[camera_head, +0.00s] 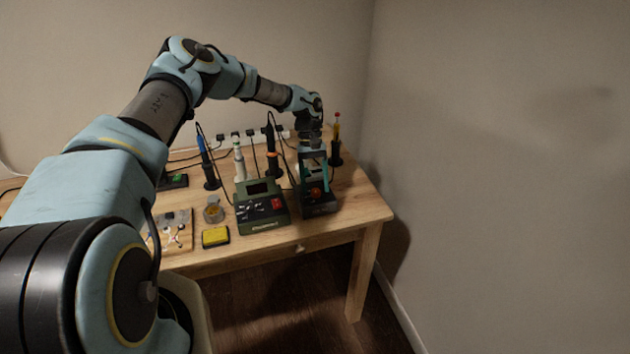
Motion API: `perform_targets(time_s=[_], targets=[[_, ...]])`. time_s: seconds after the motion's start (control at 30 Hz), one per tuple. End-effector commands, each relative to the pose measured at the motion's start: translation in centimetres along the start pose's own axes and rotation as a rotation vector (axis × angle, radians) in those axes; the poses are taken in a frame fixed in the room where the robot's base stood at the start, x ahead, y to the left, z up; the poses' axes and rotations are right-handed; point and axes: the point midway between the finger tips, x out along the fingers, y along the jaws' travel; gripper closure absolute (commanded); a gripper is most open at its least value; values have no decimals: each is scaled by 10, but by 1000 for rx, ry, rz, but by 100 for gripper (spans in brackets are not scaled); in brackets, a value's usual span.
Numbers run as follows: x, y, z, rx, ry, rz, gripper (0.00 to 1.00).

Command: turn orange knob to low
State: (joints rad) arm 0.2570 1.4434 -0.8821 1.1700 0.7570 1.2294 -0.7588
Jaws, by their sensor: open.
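The orange knob (316,193) is on the front of a dark station (320,209) near the right end of the wooden table. My arm reaches over from the left, and my gripper (315,180) points down right at this station. Its light blue fingers are apart, and the knob shows at or just below their tips. I cannot tell whether the fingers touch the knob. The knob's pointer and its markings are too small to read, and the gripper hides much of the station's upper part.
A green station (263,212) with a red switch stands just left of the dark one. Soldering irons in stands, including a blue one (208,165), and cables line the back. A yellow sponge (215,236) lies in front. The table's right corner (370,208) is clear.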

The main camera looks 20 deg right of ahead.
Motion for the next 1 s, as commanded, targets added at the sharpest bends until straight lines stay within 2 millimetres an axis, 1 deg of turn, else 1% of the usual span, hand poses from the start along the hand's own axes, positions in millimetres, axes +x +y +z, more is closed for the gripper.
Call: perform_targets(time_s=[0.27,0.37,0.87,1.0], targets=[[2,0,0,0,1,0,34],[2,0,0,0,1,0,43],[2,0,0,1,1,0,99],[2,0,0,1,1,0,100]])
